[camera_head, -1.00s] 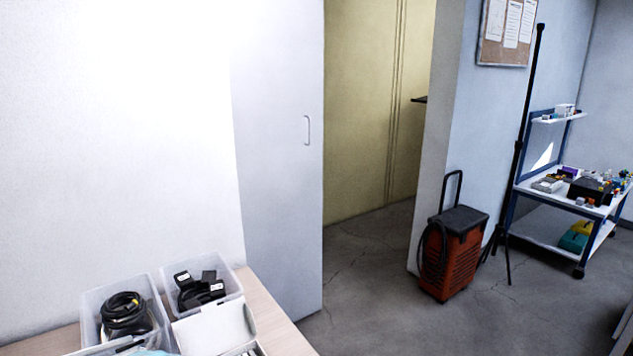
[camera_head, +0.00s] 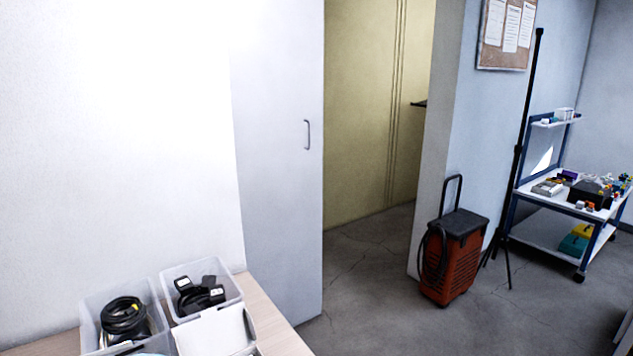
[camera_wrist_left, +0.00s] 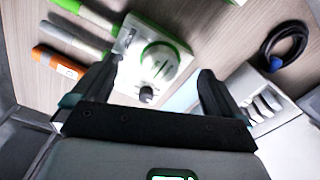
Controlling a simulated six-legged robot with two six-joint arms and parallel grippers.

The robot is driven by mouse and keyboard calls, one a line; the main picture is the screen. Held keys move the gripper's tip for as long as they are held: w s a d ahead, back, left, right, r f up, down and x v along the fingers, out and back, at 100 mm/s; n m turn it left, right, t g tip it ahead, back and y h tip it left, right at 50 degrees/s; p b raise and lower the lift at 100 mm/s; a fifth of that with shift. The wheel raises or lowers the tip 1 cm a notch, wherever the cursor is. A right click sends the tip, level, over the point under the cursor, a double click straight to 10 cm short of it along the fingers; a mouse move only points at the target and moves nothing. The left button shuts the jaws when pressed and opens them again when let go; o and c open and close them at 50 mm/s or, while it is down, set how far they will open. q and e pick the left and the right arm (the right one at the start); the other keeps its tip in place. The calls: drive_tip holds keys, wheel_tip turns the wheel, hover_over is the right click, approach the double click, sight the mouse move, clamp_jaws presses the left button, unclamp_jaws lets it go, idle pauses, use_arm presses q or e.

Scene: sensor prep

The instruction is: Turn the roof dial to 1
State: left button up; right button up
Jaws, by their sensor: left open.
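In the left wrist view, a round white dial with a green ring (camera_wrist_left: 160,62) sits on a pale plate or box on the wood-grain table. A small dark knob (camera_wrist_left: 147,94) is just below it. I cannot read any mark on the dial, nor tell surely that it is the roof dial. My left gripper (camera_wrist_left: 160,72) is open and empty. Its fingertips are apart, one on each side of the dial in the picture; I cannot tell the height between them. Neither gripper shows in the head view.
Near the dial lie an orange tool (camera_wrist_left: 58,66), grey-and-green handles and a dark cable loop (camera_wrist_left: 285,45). In the head view, clear bins (camera_head: 125,318) of cables stand on the table's edge. An orange wheeled case (camera_head: 454,257) and a cart (camera_head: 565,198) stand beyond, with open floor.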

use_arm(q)
drive_tip(key=shift+r, duration=0.15)
drive_tip(key=shift+r+p, duration=1.75)
drive_tip(key=shift+r, duration=1.3)
drive_tip(key=shift+f, duration=0.1)
